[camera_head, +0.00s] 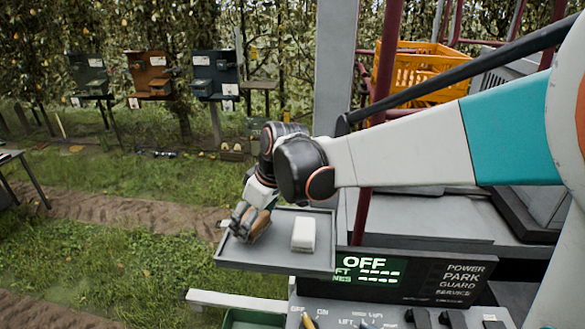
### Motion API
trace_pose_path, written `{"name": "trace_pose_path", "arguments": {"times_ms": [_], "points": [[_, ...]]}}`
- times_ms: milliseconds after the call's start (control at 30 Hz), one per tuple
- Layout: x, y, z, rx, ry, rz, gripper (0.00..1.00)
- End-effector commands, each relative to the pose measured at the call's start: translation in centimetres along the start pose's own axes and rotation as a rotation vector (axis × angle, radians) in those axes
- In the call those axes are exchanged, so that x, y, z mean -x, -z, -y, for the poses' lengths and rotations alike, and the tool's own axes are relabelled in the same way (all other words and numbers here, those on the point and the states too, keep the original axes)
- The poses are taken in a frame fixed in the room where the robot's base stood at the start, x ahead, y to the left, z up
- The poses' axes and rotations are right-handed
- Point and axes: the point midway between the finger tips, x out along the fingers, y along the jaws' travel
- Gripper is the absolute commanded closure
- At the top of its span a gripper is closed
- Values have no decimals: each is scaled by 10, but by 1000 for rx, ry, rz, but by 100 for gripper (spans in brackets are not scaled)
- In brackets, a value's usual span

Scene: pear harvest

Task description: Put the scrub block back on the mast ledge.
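My gripper (243,228) points down over the left part of a grey rimmed tray (285,267), which sits beside the grey mast (336,70) and looks like the mast ledge. A brown block (259,224), possibly the scrub block, is right at my fingers, partly hidden by them. I cannot tell whether the fingers grip it, or whether it rests on the tray. A white block (303,234) lies on the tray to the right of the brown one, apart from it.
A control panel (400,280) reading OFF stands below and right of the tray. A dark red post (384,75) and an orange crate (410,68) are behind my arm. Several box stands (152,75) stand at the back left, with open grass between.

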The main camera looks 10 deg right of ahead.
Motion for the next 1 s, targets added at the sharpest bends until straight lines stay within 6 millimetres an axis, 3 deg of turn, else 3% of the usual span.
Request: {"name": "trace_pose_path", "arguments": {"times_ms": [133, 533, 567, 633, 1000], "points": [[-13, -7, 2, 1, 0, 0, 49], [-18, -9, 2, 1, 0, 0, 49], [-17, -8, 2, 1, 0, 0, 19], [-16, -8, 2, 1, 0, 0, 6], [-16, -8, 2, 1, 0, 0, 6]]}}
